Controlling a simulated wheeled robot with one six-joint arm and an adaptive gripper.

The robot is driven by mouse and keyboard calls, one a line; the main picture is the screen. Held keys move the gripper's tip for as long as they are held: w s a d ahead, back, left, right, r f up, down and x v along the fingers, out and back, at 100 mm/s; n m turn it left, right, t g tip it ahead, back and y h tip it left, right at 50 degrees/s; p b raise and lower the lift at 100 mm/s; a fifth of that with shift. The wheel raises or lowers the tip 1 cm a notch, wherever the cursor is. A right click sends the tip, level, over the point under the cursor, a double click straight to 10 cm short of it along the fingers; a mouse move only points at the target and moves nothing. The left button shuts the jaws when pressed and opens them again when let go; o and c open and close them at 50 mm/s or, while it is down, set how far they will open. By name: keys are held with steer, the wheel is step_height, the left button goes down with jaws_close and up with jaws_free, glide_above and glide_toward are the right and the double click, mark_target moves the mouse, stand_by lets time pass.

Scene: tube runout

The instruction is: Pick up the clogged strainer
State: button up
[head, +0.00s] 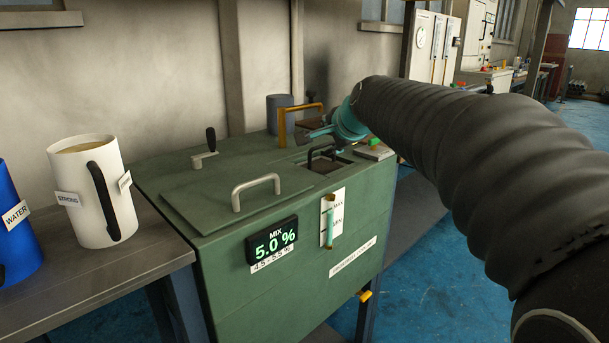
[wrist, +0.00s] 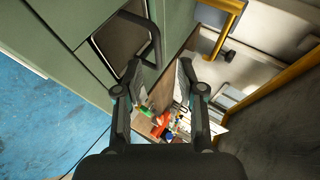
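The strainer (head: 323,154) sits in a square opening in the top of the green tank (head: 300,210), with its dark arched handle standing up. Whether it is clogged does not show. In the wrist view the strainer (wrist: 122,42) is at upper left, its handle (wrist: 153,38) reaching down close to the left finger. My gripper (head: 322,131) is just above and behind the handle in the head view. In the wrist view my gripper (wrist: 160,72) is open, with nothing held between its fingers. Whether the left finger touches the handle I cannot tell.
A grey-handled lid (head: 225,195), a crank (head: 204,150) and an orange-yellow bar (head: 300,118) are on the tank. A white mug (head: 88,190) and a blue jug (head: 15,225) stand on the left bench. Small coloured items (wrist: 165,125) show beyond my fingers.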

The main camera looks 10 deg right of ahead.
mark_target(322, 146)
steer(key=shift+x, duration=3.5)
steer(key=shift+s+d+f, duration=0.1)
jaws_close()
